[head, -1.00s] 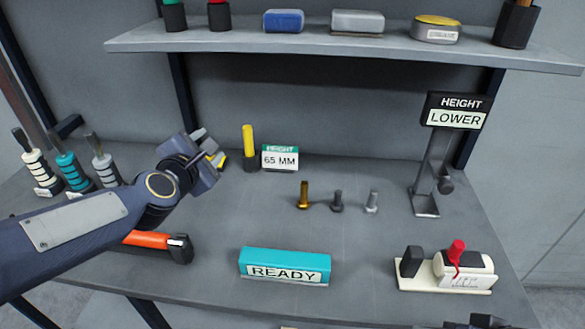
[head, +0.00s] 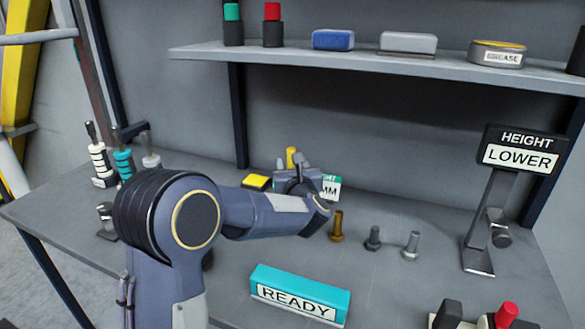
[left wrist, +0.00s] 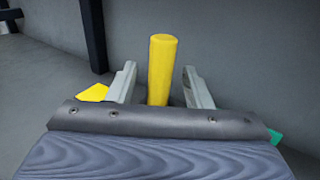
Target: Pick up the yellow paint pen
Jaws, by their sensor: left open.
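The yellow paint pen (head: 291,156) stands upright at the back of the bench, mostly hidden behind my left gripper (head: 297,172) in the head view. In the left wrist view the yellow pen (left wrist: 162,70) rises between the two open fingers of the left gripper (left wrist: 160,88), with a gap on each side. Its lower end is hidden by the gripper body. My right gripper is not in view.
Bolts (head: 373,238), a READY block (head: 300,294) and a HEIGHT LOWER sign (head: 522,150) are further right or in front. A shelf (head: 400,68) hangs above.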

